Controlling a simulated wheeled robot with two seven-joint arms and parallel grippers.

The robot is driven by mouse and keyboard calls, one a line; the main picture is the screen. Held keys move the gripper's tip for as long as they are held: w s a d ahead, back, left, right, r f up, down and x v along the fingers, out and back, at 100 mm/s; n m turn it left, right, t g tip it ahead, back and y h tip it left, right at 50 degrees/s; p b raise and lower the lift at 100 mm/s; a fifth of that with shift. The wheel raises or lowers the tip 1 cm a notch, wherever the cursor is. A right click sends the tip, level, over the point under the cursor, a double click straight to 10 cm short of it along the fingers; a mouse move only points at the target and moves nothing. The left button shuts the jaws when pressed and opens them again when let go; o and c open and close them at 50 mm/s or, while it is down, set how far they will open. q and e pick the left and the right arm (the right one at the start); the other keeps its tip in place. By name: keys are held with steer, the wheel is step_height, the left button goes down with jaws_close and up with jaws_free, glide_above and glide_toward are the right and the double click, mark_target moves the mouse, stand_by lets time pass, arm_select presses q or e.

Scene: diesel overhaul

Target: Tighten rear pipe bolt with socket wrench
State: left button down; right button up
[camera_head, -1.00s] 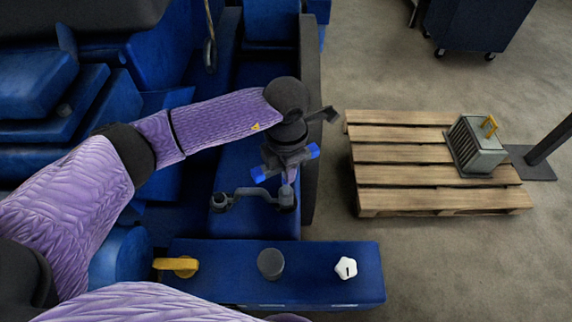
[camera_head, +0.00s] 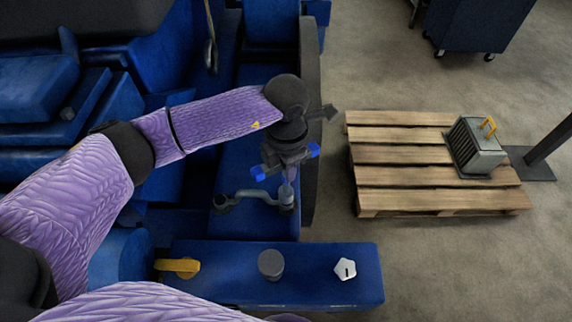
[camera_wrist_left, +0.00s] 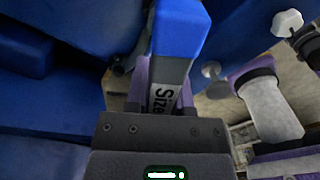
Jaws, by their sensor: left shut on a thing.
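My left gripper (camera_head: 287,165) points down over the blue engine block and is shut on the socket wrench. A dark curved pipe (camera_head: 246,194) with round ends lies just below the gripper. The pipe's right end is beneath the wrench. I cannot make out the bolt or whether the socket sits on it. My right gripper is not in view.
A blue ledge (camera_head: 215,286) at the front carries a yellow handle (camera_head: 178,267), a grey cap (camera_head: 271,264) and a white knob (camera_head: 345,269). A wooden pallet (camera_head: 400,175) with a grey box (camera_head: 476,147) stands on the floor at right.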

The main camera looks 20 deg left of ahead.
arm_select(q)
step_height(320, 180, up, 2)
steer(key=shift+r+p, duration=0.25)
steer(key=shift+p, duration=0.45)
step_height(320, 180, up, 6)
steer(key=p, duration=0.4)
steer(key=shift+r+p, duration=0.15)
steer(key=shift+p, duration=0.2)
steer(key=shift+f, duration=0.2)
steer(key=s+d+p, duration=0.2)
steer(key=s, duration=0.4)
steer(key=shift+s, duration=0.4)
